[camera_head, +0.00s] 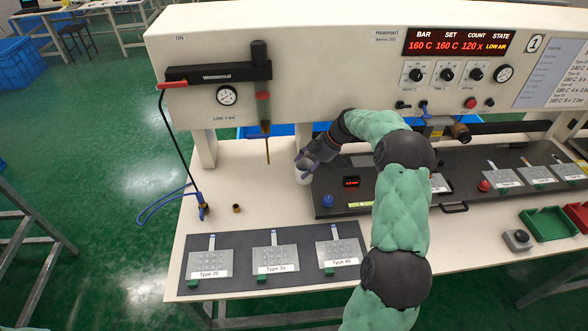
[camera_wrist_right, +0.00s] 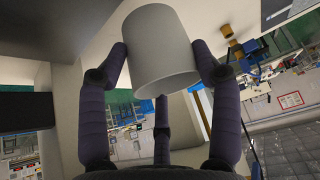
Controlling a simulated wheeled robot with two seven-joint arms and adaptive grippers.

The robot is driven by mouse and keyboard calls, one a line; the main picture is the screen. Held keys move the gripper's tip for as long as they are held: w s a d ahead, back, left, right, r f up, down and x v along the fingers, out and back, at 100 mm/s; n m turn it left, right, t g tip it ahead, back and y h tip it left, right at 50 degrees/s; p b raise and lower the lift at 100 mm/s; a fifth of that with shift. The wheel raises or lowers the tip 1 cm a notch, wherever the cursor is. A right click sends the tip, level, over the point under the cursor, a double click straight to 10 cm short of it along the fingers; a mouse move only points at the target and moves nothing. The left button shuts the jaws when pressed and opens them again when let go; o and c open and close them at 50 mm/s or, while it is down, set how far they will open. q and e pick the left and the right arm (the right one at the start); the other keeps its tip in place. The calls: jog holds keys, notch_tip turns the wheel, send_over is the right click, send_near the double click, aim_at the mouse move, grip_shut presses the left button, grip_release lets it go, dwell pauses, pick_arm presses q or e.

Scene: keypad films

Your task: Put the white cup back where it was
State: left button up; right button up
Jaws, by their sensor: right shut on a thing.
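The white cup (camera_wrist_right: 160,52) is between the fingers of my right gripper (camera_wrist_right: 165,65) in the right wrist view, with the fingers shut on its sides. In the head view the right gripper (camera_head: 303,165) is over the white table, at the left edge of the dark machine plate. There the cup (camera_head: 302,176) shows only as a small pale part, mostly hidden by the gripper. I cannot tell whether the cup touches the table. My left gripper is not in view.
A dark mat (camera_head: 233,285) with several labelled films lies at the table front. A brass piece (camera_head: 236,208) and a blue cable (camera_head: 165,205) are at the left. A blue knob (camera_head: 327,201) is near the gripper. Green and red trays (camera_head: 548,226) stand at the right.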

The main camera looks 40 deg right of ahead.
jog(key=shift+s+d+r, duration=0.25)
jog(key=shift+s+a+r, duration=0.1)
jog(key=shift+s+r, duration=0.1)
jog(key=s+a+r+m+h+p, duration=0.1)
jog(key=s+a+r+m+p, duration=0.3)
jog(key=s+a, duration=1.3)
jog(key=shift+n+t, duration=0.3)
jog(key=shift+n, duration=0.6)
jog(key=w+d+f+b, duration=0.1)
jog(key=w+d+f, duration=0.1)
jog(key=w+f, duration=0.1)
jog(key=w+d+f+b, duration=0.1)
jog(key=w+d+f, duration=0.2)
jog(key=w, duration=0.2)
jog(key=w+d+f+b, duration=0.1)
jog(key=w+d+f, duration=0.1)
jog(key=w+f, duration=0.1)
jog(key=shift+w+d+f, duration=0.25)
jog(key=shift+w+d, duration=0.05)
jog(key=shift+w, duration=0.1)
jog(key=shift+f, duration=1.25)
